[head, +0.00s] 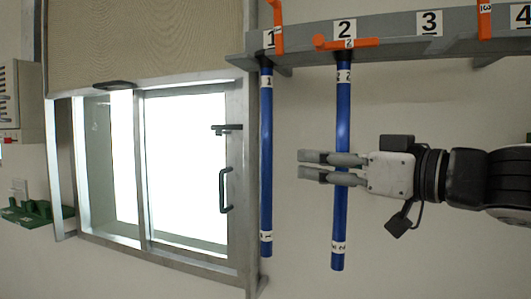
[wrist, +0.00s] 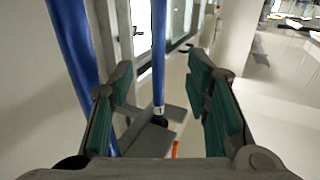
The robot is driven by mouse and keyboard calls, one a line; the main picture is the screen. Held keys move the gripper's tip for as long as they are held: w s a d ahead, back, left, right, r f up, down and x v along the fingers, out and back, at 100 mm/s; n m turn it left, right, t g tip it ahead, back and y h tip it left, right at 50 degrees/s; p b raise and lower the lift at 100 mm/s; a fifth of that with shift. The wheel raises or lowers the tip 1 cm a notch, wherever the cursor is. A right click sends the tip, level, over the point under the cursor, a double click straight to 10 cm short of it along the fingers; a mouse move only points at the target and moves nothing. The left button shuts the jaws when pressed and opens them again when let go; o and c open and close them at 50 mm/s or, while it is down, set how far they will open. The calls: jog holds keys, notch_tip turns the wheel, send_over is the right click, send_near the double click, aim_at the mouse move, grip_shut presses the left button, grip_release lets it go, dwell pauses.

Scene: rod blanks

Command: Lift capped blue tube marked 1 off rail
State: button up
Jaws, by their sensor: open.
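Blue tube 1 (head: 266,160) hangs upright below the rail (head: 395,32) at the plate marked 1, with white "1" labels near both ends and a dark top end. My gripper (head: 301,164) points left, level with the tube's middle; its fingertips stop short of the tube in the picture. It is open and empty. In the wrist view a blue tube, apparently tube 1 (wrist: 158,50), shows in the gap between the green-padded fingers (wrist: 165,100), beyond them. Blue tube 2 (head: 340,200) is partly hidden behind my fingers; apparently it passes outside the left finger in the wrist view (wrist: 75,50).
An orange lever (head: 279,25) stands upright at plate 1; another (head: 345,43) lies across plate 2. A sliding window (head: 185,165) with dark handles is left of tube 1. A green rack (head: 35,212) is at far left. Wall below plates 3 and 4 is clear except for my arm.

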aim_at(271, 154)
jog(key=x, duration=0.8)
jog(key=shift+b, duration=0.35)
jog(key=shift+x, duration=2.95)
jog(key=shift+d+r, duration=0.1)
jog(key=shift+r, duration=0.05)
grip_shut()
